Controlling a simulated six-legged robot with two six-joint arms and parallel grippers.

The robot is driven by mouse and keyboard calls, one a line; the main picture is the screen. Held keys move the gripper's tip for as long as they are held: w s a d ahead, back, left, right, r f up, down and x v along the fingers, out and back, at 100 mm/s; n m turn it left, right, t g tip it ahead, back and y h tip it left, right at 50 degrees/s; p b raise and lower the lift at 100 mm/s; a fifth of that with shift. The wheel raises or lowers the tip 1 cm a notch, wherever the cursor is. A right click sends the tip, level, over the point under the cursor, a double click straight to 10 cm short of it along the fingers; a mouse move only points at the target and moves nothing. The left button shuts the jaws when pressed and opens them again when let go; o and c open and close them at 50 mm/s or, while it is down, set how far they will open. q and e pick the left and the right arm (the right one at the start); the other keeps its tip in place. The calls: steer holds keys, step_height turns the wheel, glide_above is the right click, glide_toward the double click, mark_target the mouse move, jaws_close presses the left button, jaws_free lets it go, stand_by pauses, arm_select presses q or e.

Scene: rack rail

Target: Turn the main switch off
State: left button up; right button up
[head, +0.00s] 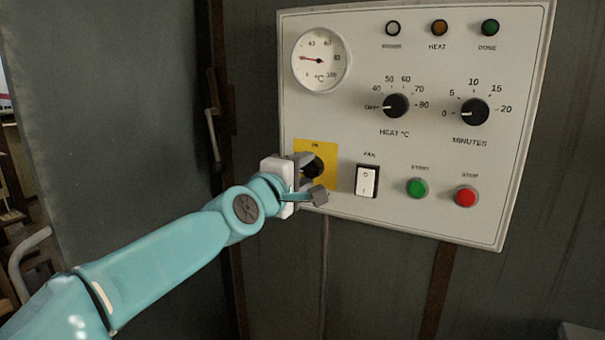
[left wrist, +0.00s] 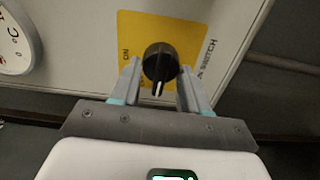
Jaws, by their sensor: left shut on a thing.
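The main switch is a black round knob (head: 319,167) on a yellow plate (head: 329,151) at the panel's lower left. My left gripper (head: 313,178) covers part of it in the head view. In the left wrist view the knob (left wrist: 160,62) sits between the two fingers of my left gripper (left wrist: 161,82), which is shut on it. Its white mark points toward the bottom of that view, while the word ON stands to its left. An OFF word is not visible. My right gripper is not in view.
The pale control panel (head: 400,150) also carries a dial gauge (head: 319,60), a heat knob (head: 396,106), a minutes knob (head: 474,112), a fan rocker (head: 367,181), a green button (head: 418,187) and a red button (head: 466,195). Three lamps line the top.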

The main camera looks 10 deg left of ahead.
arm_select(q)
steer(key=shift+n, duration=0.3)
steer(key=o, duration=1)
steer(key=shift+s+a, duration=0.15)
steer(key=shift+s, duration=0.1)
steer(key=shift+b+v, duration=0.7)
steer(key=shift+v, duration=7.15)
